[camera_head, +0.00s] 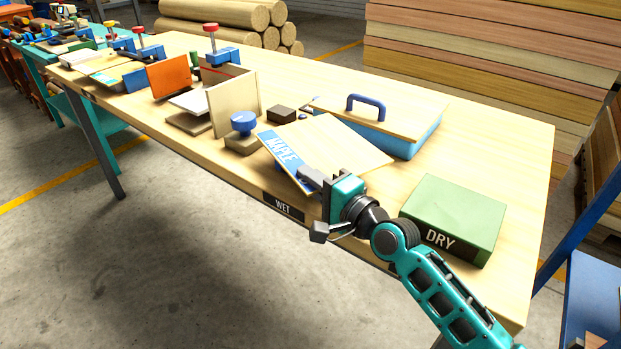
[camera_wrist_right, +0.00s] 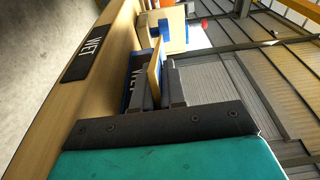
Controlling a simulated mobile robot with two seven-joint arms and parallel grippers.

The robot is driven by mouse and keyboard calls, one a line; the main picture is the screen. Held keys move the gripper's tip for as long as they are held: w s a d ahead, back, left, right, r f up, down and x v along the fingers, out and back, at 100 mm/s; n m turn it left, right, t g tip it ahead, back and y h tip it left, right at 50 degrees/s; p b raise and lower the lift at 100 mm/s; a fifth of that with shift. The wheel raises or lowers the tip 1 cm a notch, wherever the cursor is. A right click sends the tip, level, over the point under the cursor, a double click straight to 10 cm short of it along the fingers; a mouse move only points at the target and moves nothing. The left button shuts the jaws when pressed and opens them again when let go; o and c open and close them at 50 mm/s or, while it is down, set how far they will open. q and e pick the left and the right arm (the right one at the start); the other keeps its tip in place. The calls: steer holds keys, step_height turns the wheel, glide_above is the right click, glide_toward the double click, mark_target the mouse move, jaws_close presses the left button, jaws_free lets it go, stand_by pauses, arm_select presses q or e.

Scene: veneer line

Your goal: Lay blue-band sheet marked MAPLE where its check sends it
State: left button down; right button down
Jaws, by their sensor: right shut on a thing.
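The pale wood sheet (camera_head: 345,148) has a blue band marked MAPLE along its left end. My right gripper (camera_head: 312,182) is shut on the sheet's near corner at the band. In the right wrist view the sheet shows edge-on (camera_wrist_right: 155,72) between the fingers (camera_wrist_right: 160,88). The sheet is over the table near its front edge, above the WET label (camera_head: 283,207); I cannot tell whether it touches the tabletop. The WET label also shows in the wrist view (camera_wrist_right: 84,53). A green block marked DRY (camera_head: 458,212) stands to the right. My left gripper is not in view.
A blue box (camera_head: 425,143) with a wooden lid and blue handle stands behind the sheet. A blue-knobbed block (camera_head: 242,140), a small dark block (camera_head: 281,115) and an upright wooden panel (camera_head: 233,103) stand to the left. The tabletop's far right (camera_head: 500,145) is clear.

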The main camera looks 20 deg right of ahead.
steer(key=shift+r, duration=0.1)
steer(key=shift+f+b, duration=0.45)
steer(key=shift+f, duration=0.2)
steer(key=c, duration=1.1)
jaws_free()
